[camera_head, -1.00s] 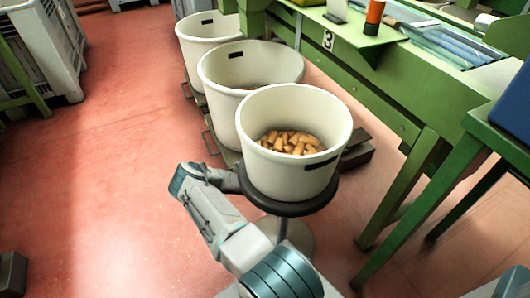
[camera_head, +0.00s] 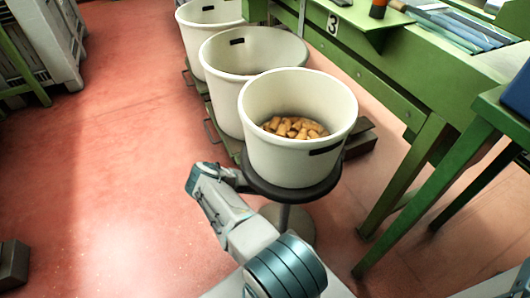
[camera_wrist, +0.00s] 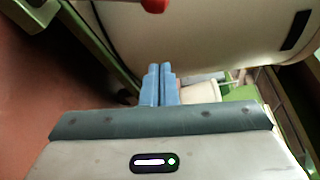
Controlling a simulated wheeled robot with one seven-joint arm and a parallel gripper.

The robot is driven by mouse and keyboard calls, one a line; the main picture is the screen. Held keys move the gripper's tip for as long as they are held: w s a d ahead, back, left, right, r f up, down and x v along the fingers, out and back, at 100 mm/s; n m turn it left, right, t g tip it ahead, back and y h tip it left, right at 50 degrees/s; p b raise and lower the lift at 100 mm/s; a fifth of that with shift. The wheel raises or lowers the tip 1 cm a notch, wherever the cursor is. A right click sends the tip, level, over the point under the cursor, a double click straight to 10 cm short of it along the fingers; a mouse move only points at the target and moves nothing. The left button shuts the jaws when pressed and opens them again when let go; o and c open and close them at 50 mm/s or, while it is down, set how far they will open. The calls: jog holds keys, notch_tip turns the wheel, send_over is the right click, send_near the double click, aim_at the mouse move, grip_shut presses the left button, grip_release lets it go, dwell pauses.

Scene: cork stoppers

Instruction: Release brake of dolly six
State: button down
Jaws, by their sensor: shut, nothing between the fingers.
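White tubs stand in a row in the head view; low dolly frames (camera_head: 222,142) with thin metal loops (camera_head: 209,131) at their left sides show under the rear ones. No number six is readable, so I cannot tell which is dolly six. The front tub (camera_head: 292,163), holding cork stoppers (camera_head: 296,128), stands on a round dark stand (camera_head: 290,192). In the wrist view my gripper (camera_wrist: 159,70) is shut and empty, its blue fingers pointing towards a white tub wall (camera_wrist: 215,30). A red knob (camera_wrist: 153,5) shows beyond the fingertips at the top edge, apart from them. The head view hides my fingertips.
A green bench (camera_head: 400,85) marked 3 runs along the right, and a green-legged table (camera_head: 440,165) stands nearer. A grey crate (camera_head: 48,40) is at the back left, a dark block (camera_head: 12,265) at the lower left. The red floor (camera_head: 120,160) between is free.

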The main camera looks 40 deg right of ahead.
jog(key=b+x, duration=0.6)
jog(key=x, duration=0.2)
jog(key=shift+w+a+r+p, duration=0.1)
jog(key=shift+a+r+p, duration=0.1)
jog(key=shift+a, duration=0.45)
jog(key=shift+w+a+r+p, duration=0.15)
jog(key=shift+a+p, duration=0.1)
jog(key=shift+a, duration=0.35)
jog(key=shift+w+a+r+p, duration=0.1)
jog(key=shift+a+r+p, duration=0.1)
jog(key=shift+a, duration=0.45)
jog(key=shift+a, duration=0.15)
